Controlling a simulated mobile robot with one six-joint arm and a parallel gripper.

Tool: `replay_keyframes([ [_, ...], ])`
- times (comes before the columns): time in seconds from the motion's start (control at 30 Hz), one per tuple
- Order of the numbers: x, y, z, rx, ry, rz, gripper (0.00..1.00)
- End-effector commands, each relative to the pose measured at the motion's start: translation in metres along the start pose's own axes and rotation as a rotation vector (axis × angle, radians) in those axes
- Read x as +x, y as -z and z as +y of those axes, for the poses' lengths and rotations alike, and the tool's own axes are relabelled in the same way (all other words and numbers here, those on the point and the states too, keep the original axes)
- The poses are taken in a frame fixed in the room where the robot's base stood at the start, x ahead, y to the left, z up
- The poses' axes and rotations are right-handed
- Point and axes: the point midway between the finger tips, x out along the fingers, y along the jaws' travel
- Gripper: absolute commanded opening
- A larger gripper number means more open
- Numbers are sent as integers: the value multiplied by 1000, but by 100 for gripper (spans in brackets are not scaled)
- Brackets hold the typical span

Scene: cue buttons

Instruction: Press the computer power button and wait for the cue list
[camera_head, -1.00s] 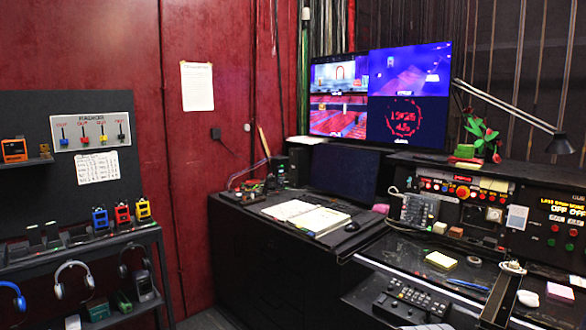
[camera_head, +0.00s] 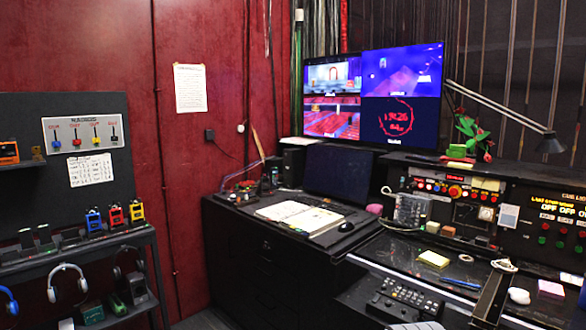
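A dark, blank computer screen (camera_head: 338,170) stands on the black corner desk, behind an open book. A small black box (camera_head: 293,162) stands just left of it; I cannot tell whether it is the computer. I cannot make out a power button on either. A large lit monitor (camera_head: 374,97) above shows stage pictures and a red clock. To the right, a cue light panel (camera_head: 562,215) carries several red and green buttons under lit text. My gripper is not in view.
The open book (camera_head: 300,216) and a mouse (camera_head: 346,227) lie on the desk. A console with a keypad (camera_head: 402,300) and a lamp (camera_head: 549,143) are at right. A headset shelf (camera_head: 80,245) stands at left. Some floor shows between shelf and desk.

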Motion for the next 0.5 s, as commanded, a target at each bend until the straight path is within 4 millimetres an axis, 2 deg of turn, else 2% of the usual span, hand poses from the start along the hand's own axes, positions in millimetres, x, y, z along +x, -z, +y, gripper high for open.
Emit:
replay_keyframes([
  [0.03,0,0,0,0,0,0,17],
  [0.23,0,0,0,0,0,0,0],
  [0.5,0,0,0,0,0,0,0],
])
